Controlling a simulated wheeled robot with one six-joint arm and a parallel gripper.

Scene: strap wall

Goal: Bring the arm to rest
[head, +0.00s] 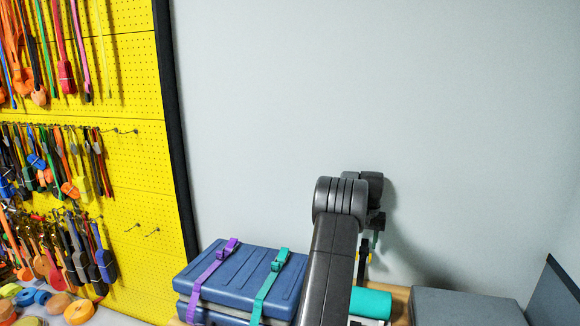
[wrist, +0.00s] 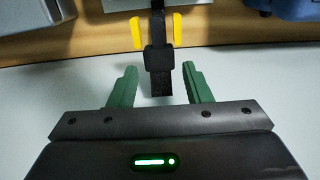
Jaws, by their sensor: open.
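My arm rises from the bottom of the head view and bends over at its dark elbow, in front of the pale wall. My gripper (wrist: 160,80) shows in the wrist view with its two green fingers apart, so it is open. A black strap-like piece (wrist: 159,62) with yellow parts on both sides shows between and beyond the fingers. I cannot tell how far it is from them or whether it touches them. A black and yellow piece (head: 363,258) also shows right of my arm in the head view. The gripper is mostly hidden there.
A yellow pegboard (head: 140,165) with many hanging straps fills the left. Blue cases (head: 225,278) with purple and teal straps stand left of my arm. A teal roll (head: 371,303) and a grey box (head: 465,308) lie to its right. The upper wall area is clear.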

